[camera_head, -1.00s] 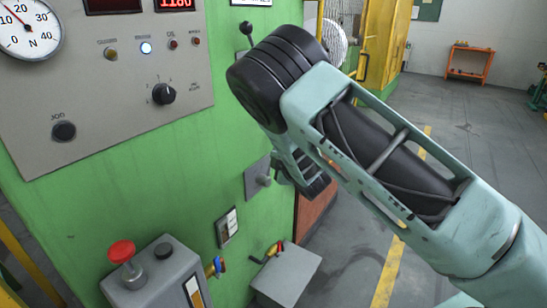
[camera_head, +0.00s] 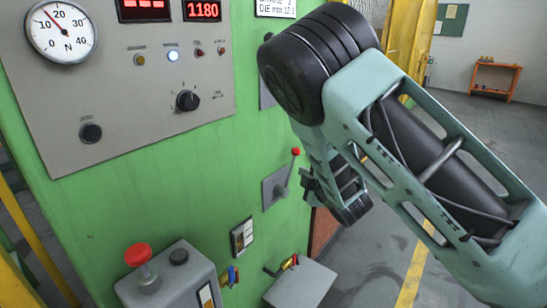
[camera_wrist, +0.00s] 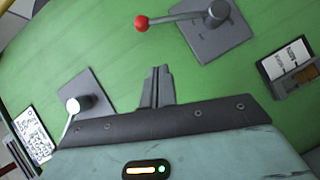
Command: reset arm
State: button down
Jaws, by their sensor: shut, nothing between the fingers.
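My arm reaches in from the lower right of the head view, its black joint in front of the green machine cabinet (camera_head: 150,215). My gripper (camera_head: 306,182) is small and partly hidden by the arm there, near a red-knobbed lever (camera_head: 295,153) on a grey plate. In the wrist view my gripper (camera_wrist: 158,72) shows with its dark fingers together and nothing between them.
A control panel (camera_head: 140,95) with a dial gauge (camera_head: 62,32) and red displays fills the upper left. A grey box with a red button (camera_head: 138,255) stands at the lower left. A grey box (camera_head: 300,284) is low in the middle. Open floor (camera_head: 470,135) lies at right.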

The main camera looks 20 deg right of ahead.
jog(key=s+a+m+g+y, duration=0.1)
jog(key=s+a+m+g, duration=0.35)
jog(key=s+a, duration=0.35)
jog(key=s+a+m+g, duration=0.3)
jog(key=s+a+g, duration=0.25)
jog(key=s, duration=0.45)
jog(key=s+r+g, duration=0.3)
jog(key=s, duration=0.7)
jog(key=s+r+g+h+p, duration=0.1)
jog(key=s+r, duration=0.3)
jog(key=s, duration=0.7)
jog(key=shift+s+a+g+h, duration=0.2)
jog(key=shift+g+h, duration=0.1)
jog(key=shift+g, duration=0.6)
